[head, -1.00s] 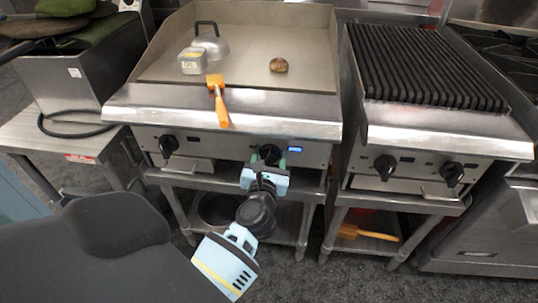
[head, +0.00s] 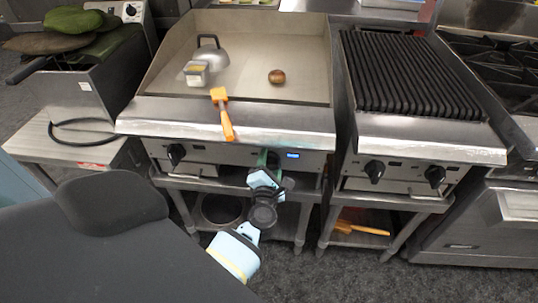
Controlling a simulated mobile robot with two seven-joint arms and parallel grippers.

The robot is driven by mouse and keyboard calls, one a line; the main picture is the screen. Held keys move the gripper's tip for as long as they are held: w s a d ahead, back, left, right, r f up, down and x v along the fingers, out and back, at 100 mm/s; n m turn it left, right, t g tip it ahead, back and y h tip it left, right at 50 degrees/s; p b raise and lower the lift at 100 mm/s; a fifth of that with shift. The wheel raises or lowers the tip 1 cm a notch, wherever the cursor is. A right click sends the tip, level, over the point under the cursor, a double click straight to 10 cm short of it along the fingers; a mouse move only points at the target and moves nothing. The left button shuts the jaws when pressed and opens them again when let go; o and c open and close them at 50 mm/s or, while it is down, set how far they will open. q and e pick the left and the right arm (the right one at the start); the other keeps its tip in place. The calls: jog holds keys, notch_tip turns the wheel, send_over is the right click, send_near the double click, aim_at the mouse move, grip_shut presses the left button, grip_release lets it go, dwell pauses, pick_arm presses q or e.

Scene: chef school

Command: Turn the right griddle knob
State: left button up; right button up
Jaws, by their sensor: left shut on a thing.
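The griddle (head: 250,65) stands at the upper middle of the head view, with two black knobs on its front panel. The left griddle knob (head: 176,153) is in plain sight. The right griddle knob (head: 271,157) is mostly hidden by my left gripper (head: 266,165). The left gripper reaches up to the panel and is shut on that knob, with its wrist tilted. A small blue display (head: 292,155) is lit just right of the knob. My right gripper is not in view.
A ribbed grill (head: 415,72) with two knobs stands right. Floor in front is clear.

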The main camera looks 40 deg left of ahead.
pick_arm(q)
jog(key=shift+m+p, duration=0.4)
jog(key=shift+m, duration=0.5)
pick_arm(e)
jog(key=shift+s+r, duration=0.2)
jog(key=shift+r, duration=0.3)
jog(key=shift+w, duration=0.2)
pick_arm(q)
jog(key=o, duration=0.7)
